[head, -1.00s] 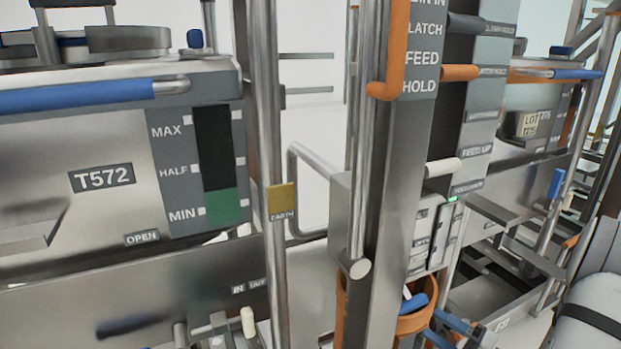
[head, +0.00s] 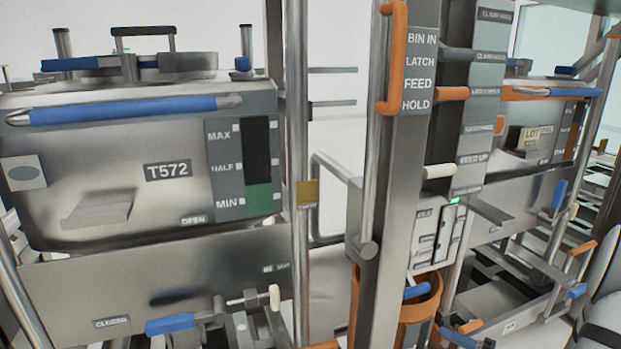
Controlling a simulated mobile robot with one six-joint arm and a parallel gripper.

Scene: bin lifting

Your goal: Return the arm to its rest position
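My gripper is not in view, so its state and what it may hold are hidden. A smooth white and dark grey rounded part shows at the lower right edge; I cannot tell for sure what it is. The steel bin marked T572 (head: 110,180) stands at the left, upright, with a blue bar handle (head: 125,109) across its front. Its level strip shows green at MIN.
A steel post (head: 395,190) with an orange handle (head: 392,58) and labels BIN IN, LATCH, FEED, HOLD stands in the middle. An orange bucket (head: 416,310) is low behind it. A second bin (head: 530,120) with a LOT label is at the right. Pipes and rails crowd the space.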

